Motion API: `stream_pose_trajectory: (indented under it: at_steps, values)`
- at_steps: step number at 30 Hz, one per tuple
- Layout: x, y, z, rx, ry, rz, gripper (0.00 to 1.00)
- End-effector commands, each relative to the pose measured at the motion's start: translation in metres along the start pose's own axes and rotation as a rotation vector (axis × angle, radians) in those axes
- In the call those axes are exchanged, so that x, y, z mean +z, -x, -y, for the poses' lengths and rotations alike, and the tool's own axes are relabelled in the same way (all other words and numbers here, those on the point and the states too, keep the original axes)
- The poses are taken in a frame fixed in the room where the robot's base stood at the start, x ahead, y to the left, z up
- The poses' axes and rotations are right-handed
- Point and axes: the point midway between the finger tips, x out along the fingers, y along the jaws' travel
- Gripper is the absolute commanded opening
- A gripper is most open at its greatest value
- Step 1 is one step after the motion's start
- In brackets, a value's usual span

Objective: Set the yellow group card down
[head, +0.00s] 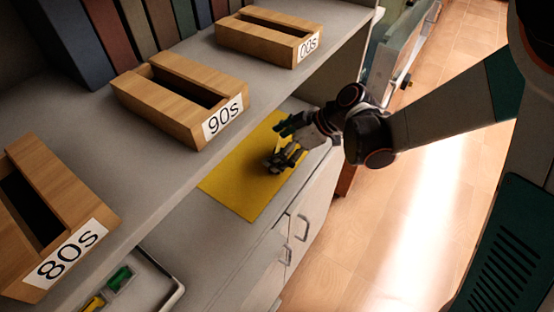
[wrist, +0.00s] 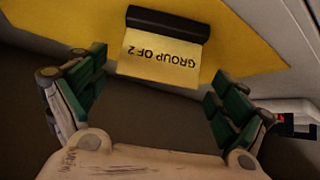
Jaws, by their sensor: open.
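The yellow group card (wrist: 158,60) reads "GROUP OF 2", upside down in the wrist view, and has a dark bar (wrist: 168,22) along its far edge. It appears over the yellow mat (wrist: 245,50), between and just beyond my fingertips. My gripper (wrist: 157,72) is open, with a green-padded finger on each side and a visible gap between each finger and the card. In the head view my gripper (head: 287,148) is low over the right part of the mat (head: 235,185) and hides most of the card.
Wooden boxes labelled 80s (head: 75,250), 90s (head: 222,120) and 00s (head: 308,47) stand on the upper shelf, close above the mat's left side. A tray with green and yellow pieces (head: 118,280) is at lower left. Cabinet doors (head: 310,210) lie below the mat's right edge.

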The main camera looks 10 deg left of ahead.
Motion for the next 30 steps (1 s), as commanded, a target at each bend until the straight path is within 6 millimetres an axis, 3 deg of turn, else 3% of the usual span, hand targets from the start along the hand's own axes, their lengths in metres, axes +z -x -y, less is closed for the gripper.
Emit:
stream_pose_trajectory:
  at_steps: [9, 17, 23, 30]
  values:
    - [0.005, -0.044, -0.002, -0.001, 0.002, 0.001, 0.92]
    - [0.004, -0.046, -0.002, 0.000, 0.000, 0.001, 0.92]
    - [0.004, -0.046, -0.002, 0.000, 0.000, 0.000, 0.48]
    - [0.004, -0.046, -0.002, 0.000, 0.000, 0.001, 0.44]
